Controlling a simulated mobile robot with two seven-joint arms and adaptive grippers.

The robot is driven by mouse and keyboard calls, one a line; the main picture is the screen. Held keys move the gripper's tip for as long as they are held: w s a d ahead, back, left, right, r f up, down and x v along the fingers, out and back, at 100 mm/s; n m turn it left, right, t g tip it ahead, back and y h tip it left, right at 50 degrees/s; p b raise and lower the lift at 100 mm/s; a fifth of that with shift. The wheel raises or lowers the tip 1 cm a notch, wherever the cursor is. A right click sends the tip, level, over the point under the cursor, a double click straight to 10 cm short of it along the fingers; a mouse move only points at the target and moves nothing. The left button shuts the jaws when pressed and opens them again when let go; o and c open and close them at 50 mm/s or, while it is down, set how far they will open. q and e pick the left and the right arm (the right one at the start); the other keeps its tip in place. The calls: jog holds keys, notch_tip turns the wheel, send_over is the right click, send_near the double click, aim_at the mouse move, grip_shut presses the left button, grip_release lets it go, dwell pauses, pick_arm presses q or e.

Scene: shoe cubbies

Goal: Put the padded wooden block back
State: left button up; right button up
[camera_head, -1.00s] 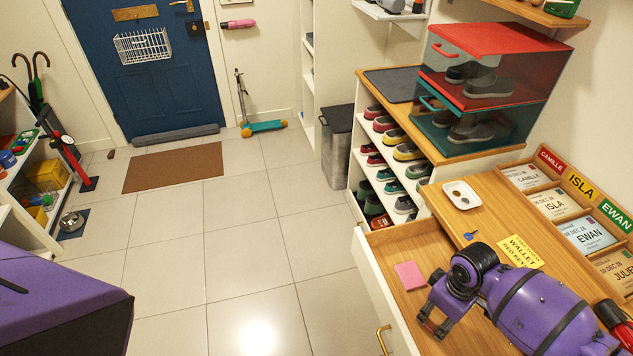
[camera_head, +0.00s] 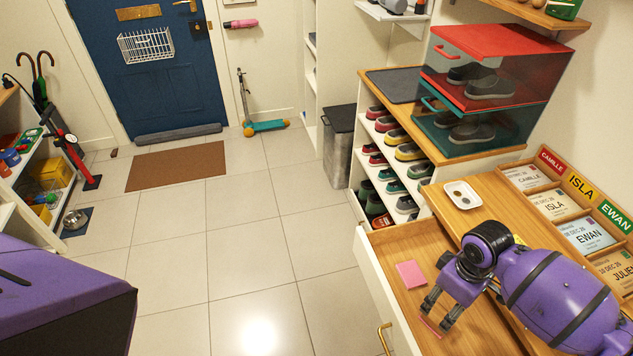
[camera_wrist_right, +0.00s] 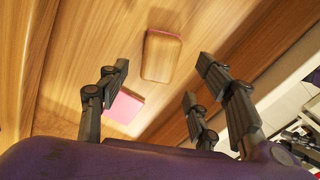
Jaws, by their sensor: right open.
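A wooden block (camera_wrist_right: 162,55) with a pinkish edge lies flat on the wooden floor of the open drawer (camera_head: 385,238), beyond the fingertips in the right wrist view. In the head view only a pink strip of what looks like this block (camera_head: 430,327) shows by the fingers; the rest is hidden. My right gripper (camera_head: 428,312) is open and empty over the drawer, fingers pointing down toward the block. It also shows in the wrist view (camera_wrist_right: 165,78), with the block apart from the fingers. My left gripper is not in view.
A pink square (camera_head: 411,274) lies in the drawer beside the gripper. The drawer's white front has a brass handle (camera_head: 384,338). On the counter stand a small white tray (camera_head: 462,195) and a name-card rack (camera_head: 545,163). Shoe cubbies (camera_head: 360,160) stand behind.

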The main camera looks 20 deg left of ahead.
aim_at(439, 314)
notch_tip(439, 314, up, 6)
jog(key=shift+a+f, duration=0.1)
jog(key=shift+f, duration=0.05)
dwell(0.7)
